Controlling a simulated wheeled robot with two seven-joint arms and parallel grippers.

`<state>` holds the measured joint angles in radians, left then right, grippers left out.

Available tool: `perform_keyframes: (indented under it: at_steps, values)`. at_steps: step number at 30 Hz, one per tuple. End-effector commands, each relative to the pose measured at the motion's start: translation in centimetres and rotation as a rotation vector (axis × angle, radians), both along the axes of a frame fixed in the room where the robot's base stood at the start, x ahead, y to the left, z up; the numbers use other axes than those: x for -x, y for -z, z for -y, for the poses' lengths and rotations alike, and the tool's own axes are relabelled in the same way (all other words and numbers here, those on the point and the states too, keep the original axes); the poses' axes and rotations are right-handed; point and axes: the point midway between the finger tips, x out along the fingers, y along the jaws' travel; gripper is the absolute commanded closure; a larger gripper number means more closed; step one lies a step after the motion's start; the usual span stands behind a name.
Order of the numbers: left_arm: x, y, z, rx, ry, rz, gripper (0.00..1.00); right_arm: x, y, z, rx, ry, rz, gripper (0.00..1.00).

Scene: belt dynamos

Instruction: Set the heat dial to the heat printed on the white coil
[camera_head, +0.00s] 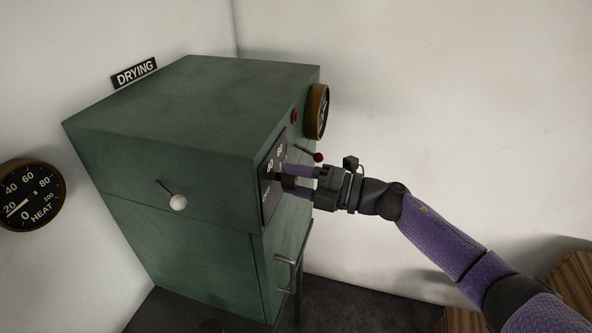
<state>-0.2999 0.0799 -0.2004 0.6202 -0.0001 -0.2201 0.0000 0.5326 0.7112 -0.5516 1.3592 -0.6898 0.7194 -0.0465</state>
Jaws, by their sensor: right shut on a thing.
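The heat dial's dark plate (267,203) is on the right-hand face of the green drying cabinet (170,170). The numbers 40 and 60 show on it. My right gripper (282,180) reaches in from the right and is shut at the middle of this plate, on what appears to be the dial's knob. The fingers hide the knob and its setting. A round heat gauge (33,195) hangs on the left wall, with its needle near the 20 mark. The white coil is not in view. My left gripper is not in view.
A lever with a white ball (178,203) sticks out of the cabinet's left face. A red-tipped lever (318,157), a red button (294,115) and a brass-rimmed gauge (316,111) are near my right gripper. A door handle (288,270) is below.

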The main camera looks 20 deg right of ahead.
Motion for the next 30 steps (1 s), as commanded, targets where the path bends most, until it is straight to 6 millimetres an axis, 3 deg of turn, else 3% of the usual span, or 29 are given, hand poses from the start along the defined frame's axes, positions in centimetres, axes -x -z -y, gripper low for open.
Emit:
perform_keyframes:
  at_steps: [15, 30]
  values:
    - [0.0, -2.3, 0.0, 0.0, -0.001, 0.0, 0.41, 0.0, -0.1, 0.0, -0.179, 0.0, -0.265, 1.0]
    - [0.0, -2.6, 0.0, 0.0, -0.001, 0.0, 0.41, 0.0, 0.0, 0.0, -0.215, 0.0, -0.317, 1.0]
